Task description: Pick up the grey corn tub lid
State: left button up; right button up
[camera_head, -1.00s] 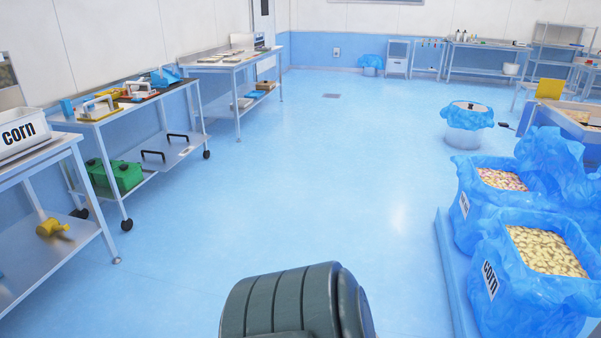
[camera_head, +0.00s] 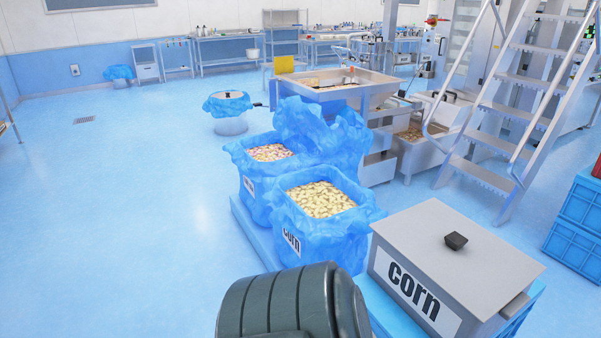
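A grey lid (camera_head: 467,238) with a small black knob (camera_head: 456,240) lies on a grey tub (camera_head: 385,272) marked "corn" at the lower right. The tub stands on a blue base. An open blue-lined tub, also marked "corn" (camera_head: 291,240), stands to its left and holds pale yellow pieces. A dark ribbed part, which seems to be mine, shows at the bottom middle. Neither of my grippers is in view.
Another blue-lined tub (camera_head: 247,186) holds pink and pale pieces. A metal staircase (camera_head: 513,104) and stacked blue crates (camera_head: 580,226) stand at the right. A lidded round bin (camera_head: 230,124) stands farther back. The floor at the left is clear.

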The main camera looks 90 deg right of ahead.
aim_at(482, 272)
jog(key=z, duration=3.85)
